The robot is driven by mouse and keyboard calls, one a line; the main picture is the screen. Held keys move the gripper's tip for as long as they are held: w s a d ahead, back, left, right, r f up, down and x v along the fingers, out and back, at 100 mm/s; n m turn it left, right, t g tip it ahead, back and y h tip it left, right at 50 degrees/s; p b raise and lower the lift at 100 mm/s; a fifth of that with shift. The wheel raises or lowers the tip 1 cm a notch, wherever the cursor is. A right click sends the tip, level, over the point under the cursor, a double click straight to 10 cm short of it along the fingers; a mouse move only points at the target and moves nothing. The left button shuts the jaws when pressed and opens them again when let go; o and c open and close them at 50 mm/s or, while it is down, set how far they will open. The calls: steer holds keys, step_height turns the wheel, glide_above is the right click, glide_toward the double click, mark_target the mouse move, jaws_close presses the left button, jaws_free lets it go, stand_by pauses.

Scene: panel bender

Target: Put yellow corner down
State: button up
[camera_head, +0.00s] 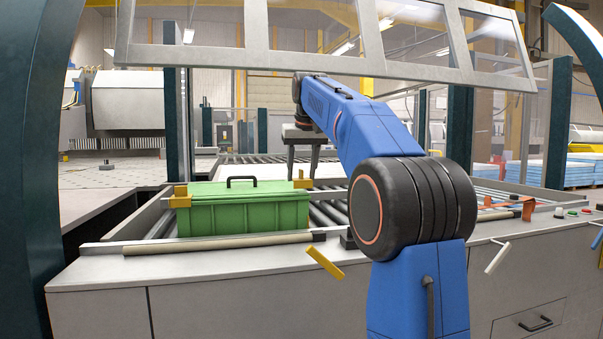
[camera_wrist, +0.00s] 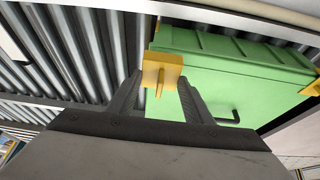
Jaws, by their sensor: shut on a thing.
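A green box (camera_head: 245,212) with a black handle lies on the roller bed. A yellow corner (camera_head: 303,180) is at its right end, and my gripper (camera_head: 302,176) points down at it from above. In the wrist view, the yellow corner (camera_wrist: 163,68) lies between the fingertips of my gripper (camera_wrist: 160,84), against the corner of the green box (camera_wrist: 225,75). The gripper is shut on it. Whether it is raised off its seat I cannot tell. Another yellow corner (camera_head: 181,197) is at the box's left end; a yellow piece (camera_wrist: 313,88) also shows at the wrist view's right edge.
A pale bar (camera_head: 220,243) runs along the counter in front of the box. A yellow lever (camera_head: 325,262) and a white lever (camera_head: 497,257) stick out at the front. Bare rollers (camera_wrist: 75,50) lie beside the box. A framed window guard (camera_head: 320,55) hangs above.

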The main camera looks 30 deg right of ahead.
steer(key=shift+f, duration=0.7)
steer(key=o, duration=1)
steer(key=shift+r, duration=0.15)
steer(key=shift+r, duration=0.25)
steer(key=v, duration=1.2)
steer(key=shift+r, duration=0.3)
